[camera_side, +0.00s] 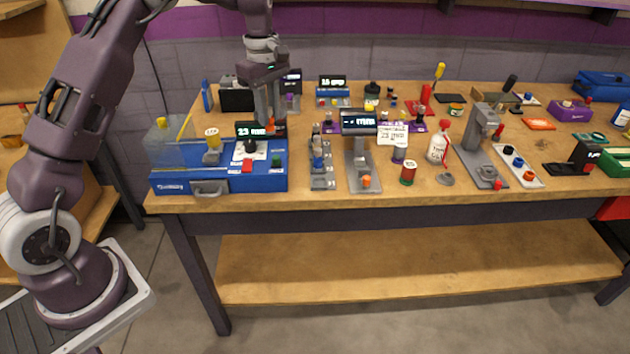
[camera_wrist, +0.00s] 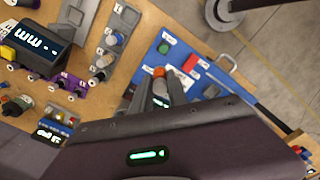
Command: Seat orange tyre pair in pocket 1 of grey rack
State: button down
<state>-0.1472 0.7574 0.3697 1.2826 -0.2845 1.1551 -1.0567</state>
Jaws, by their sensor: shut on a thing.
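My gripper (camera_side: 268,118) points down above the back right of the blue bench unit. It is shut on a small orange piece (camera_side: 270,126), which looks like the orange tyre pair. In the wrist view the piece (camera_wrist: 159,73) shows at the fingertips of my gripper (camera_wrist: 160,86); its lower part is hidden. The grey rack (camera_side: 321,182) is a narrow strip to the right of the blue unit. It also shows in the wrist view (camera_wrist: 124,22), left of my fingertips, with small white labels and a few pieces on it.
The blue unit (camera_side: 220,183) carries a yellow-topped post, a dark knob and red and green blocks. A grey stand with a display (camera_side: 359,122) is close right of the rack. A purple rack (camera_wrist: 68,83) stands behind. The bench front edge is clear.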

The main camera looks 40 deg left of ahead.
jog(key=w+d+f, duration=0.3)
jog(key=w+d, duration=0.2)
jog(key=d, duration=0.6)
notch_tip(320, 180, down, 10)
jog(key=shift+w+r, duration=0.15)
jog(key=shift+r, duration=0.05)
jog(key=shift+f, duration=0.25)
jog(key=shift+f, duration=0.1)
jog(key=c, duration=1.3)
grip_release()
notch_tip(320, 180, up, 12)
jog(key=shift+r, duration=0.2)
